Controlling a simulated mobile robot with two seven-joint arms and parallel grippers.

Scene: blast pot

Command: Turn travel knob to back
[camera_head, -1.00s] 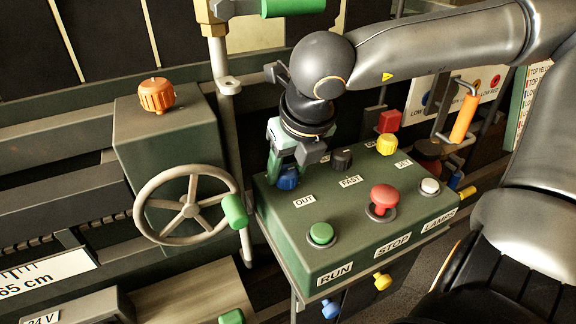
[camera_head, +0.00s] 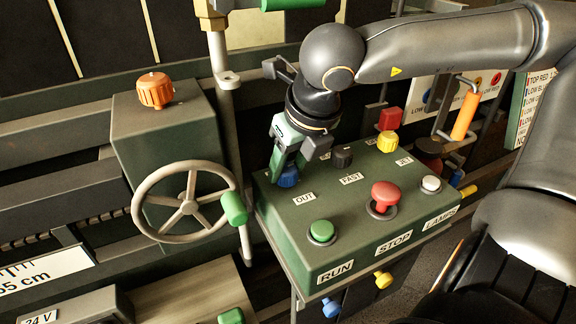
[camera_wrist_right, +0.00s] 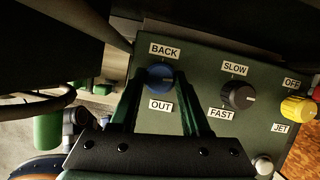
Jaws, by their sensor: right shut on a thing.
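The travel knob is the blue knob (camera_head: 288,177) at the far left corner of the green control box (camera_head: 345,222). My right gripper (camera_head: 287,169) is shut on it from above, one finger on each side. In the right wrist view the blue knob (camera_wrist_right: 160,74) sits between my fingertips (camera_wrist_right: 158,84), with the BACK label (camera_wrist_right: 164,50) above it and the OUT label (camera_wrist_right: 160,105) below. The fingers hide part of the knob, and I cannot tell which way it points. My left gripper is not in view.
Beside it on the box are a black SLOW/FAST knob (camera_head: 342,156), a yellow JET knob (camera_head: 387,142), a red mushroom STOP button (camera_head: 385,196), a green RUN button (camera_head: 321,232) and a white LAMPS button (camera_head: 430,184). A handwheel (camera_head: 189,207) stands close on the left.

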